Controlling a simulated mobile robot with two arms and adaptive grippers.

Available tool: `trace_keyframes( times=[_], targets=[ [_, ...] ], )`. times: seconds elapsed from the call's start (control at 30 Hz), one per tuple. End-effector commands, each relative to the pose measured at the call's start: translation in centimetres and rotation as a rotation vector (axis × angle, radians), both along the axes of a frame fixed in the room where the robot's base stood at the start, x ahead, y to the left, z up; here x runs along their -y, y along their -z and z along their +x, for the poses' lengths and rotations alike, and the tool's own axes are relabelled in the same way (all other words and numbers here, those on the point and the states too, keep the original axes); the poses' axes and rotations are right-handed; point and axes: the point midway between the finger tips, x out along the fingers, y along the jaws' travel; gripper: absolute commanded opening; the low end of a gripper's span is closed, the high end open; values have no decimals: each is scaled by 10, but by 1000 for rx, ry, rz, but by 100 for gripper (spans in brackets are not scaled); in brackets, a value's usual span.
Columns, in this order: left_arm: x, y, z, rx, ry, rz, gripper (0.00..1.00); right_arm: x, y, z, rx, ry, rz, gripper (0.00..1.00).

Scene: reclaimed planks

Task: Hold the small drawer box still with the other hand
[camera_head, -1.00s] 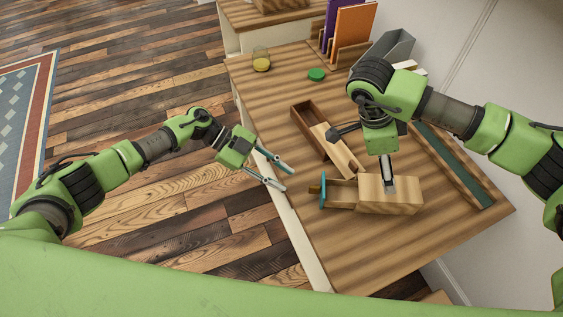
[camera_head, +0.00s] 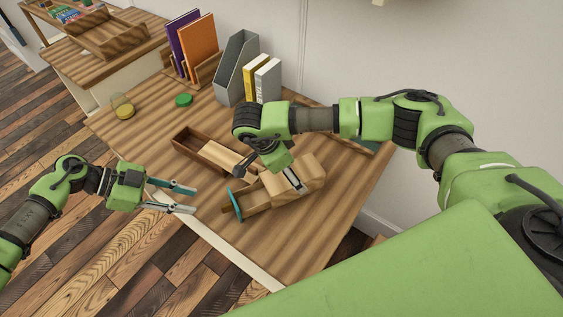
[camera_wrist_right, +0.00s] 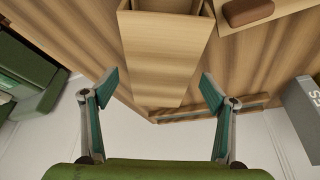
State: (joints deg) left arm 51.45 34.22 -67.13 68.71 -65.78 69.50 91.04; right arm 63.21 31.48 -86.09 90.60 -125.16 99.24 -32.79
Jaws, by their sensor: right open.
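The small drawer box (camera_head: 309,172) is a light wooden box lying on the plank-topped table. Its drawer (camera_head: 257,196) is pulled out to the left, with a teal front (camera_head: 235,205). My right gripper (camera_head: 270,174) is over the box with its fingers apart. In the right wrist view the box (camera_wrist_right: 161,62) lies ahead, between the lines of the open fingers (camera_wrist_right: 159,84); no contact shows. The arm hides part of the box in the head view. My left gripper (camera_head: 194,198) is open and empty, left of the drawer front, near the table edge.
A dark wooden tray with a pale lid (camera_head: 221,153) lies just behind the box. A green round lid (camera_head: 184,100), a yellow-bottomed glass (camera_head: 123,108), upright books (camera_head: 198,45) and a grey file holder (camera_head: 238,68) stand farther back. The table's front right is clear.

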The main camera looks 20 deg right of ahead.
Motion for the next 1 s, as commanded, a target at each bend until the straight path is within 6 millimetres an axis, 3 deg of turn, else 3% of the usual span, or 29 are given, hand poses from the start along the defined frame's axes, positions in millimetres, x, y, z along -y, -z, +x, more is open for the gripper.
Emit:
trace_keyframes(
  times=[0.1, 0.3, 0.63, 0.8, 0.83, 1.0],
  targets=[
    [0, 0, 0, 0, 0, 0, 28, 8, 17, 0, -1, 3, -1, 78],
    [0, 0, 0, 0, 0, 0, 28, 14, 32, 1, 0, 1, 0, 78],
    [0, 0, 0, 0, 0, 0, 28, 15, 35, 1, 1, 1, 0, 78],
    [0, 0, 0, 0, 0, 0, 28, 15, 34, 1, 1, 1, 0, 34],
    [0, 0, 0, 0, 0, 0, 28, 15, 34, 1, 1, 1, 0, 28],
    [0, 0, 0, 0, 0, 0, 28, 15, 34, 1, 1, 1, 0, 28]
  ],
)
